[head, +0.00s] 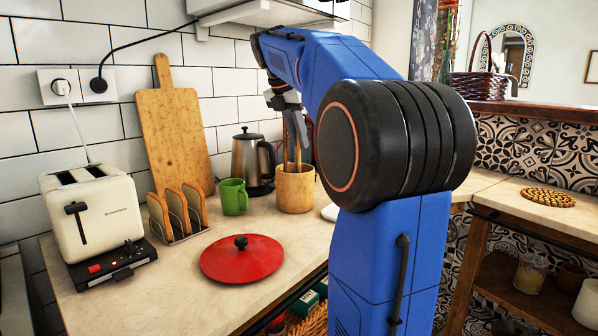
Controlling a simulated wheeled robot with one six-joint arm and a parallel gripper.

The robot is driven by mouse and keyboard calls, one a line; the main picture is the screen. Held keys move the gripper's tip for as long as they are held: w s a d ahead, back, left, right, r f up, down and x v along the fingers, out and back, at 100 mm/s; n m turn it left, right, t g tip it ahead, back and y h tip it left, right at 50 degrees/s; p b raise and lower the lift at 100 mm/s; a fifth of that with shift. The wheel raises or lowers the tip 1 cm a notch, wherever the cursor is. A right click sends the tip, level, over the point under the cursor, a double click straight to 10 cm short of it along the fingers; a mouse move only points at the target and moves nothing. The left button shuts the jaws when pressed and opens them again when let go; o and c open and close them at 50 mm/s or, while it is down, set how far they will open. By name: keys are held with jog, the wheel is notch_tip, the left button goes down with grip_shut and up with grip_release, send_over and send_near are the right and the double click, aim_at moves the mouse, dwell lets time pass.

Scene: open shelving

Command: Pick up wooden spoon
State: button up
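A round wooden holder (295,190) stands on the counter right of the kettle. Wooden utensils (286,156) stick up out of it, and I cannot tell which one is the wooden spoon. My gripper (297,128) points down directly above the holder, at the upper ends of the utensils. The fingers are small and partly hidden by my blue arm, so I cannot tell whether they are open or shut, or whether they touch a utensil.
A green mug (233,197) and a steel kettle (250,160) stand left of the holder. A red lid (242,260) lies in front. A toaster (95,212), a rack (178,213) and a cutting board (175,130) are further left. A shelf (267,14) hangs above.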

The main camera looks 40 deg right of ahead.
grip_shut()
jog(key=shift+r, duration=0.15)
notch_tip(320, 180, up, 12)
jog(key=shift+f, duration=0.1)
jog(key=s+a, duration=0.1)
jog(key=a, duration=1.7)
jog(key=shift+s, duration=0.3)
